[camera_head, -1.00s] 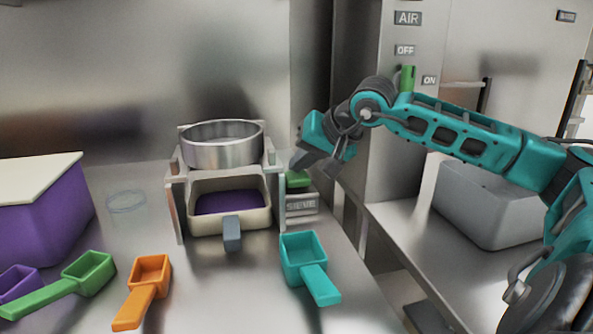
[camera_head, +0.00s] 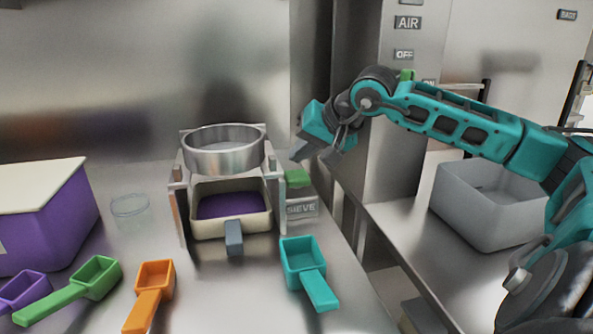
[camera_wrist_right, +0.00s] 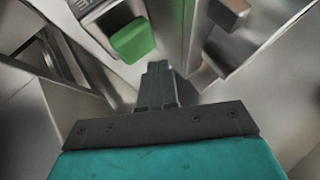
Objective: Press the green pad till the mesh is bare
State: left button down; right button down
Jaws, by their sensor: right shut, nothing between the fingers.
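The green pad (camera_head: 298,177) sits on top of a small grey box labelled SIEVE, right of the sieve stand. It also shows in the right wrist view (camera_wrist_right: 133,41). My right gripper (camera_head: 302,153) is shut and empty, just above the pad and apart from it in the head view. In the wrist view its shut fingers (camera_wrist_right: 157,82) point up beside the pad. The round metal sieve (camera_head: 223,150) rests on its stand; its mesh is hidden behind the rim. Below it, a cream tray (camera_head: 260,222) holds purple material (camera_head: 232,206). My left gripper is not in view.
Teal (camera_head: 302,254), orange (camera_head: 155,275) and green (camera_head: 97,275) scoops lie in front on the steel counter. A purple bin (camera_head: 45,225) with a pale top stands at left. A grey bin (camera_head: 465,215) stands on the right counter. A clear ring (camera_head: 129,204) lies left of the stand.

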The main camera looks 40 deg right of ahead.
aim_at(301, 175)
notch_tip(301, 175, up, 4)
jog(key=p, duration=0.3)
jog(key=shift+r, duration=0.2)
jog(key=shift+f, duration=0.1)
dwell(0.5)
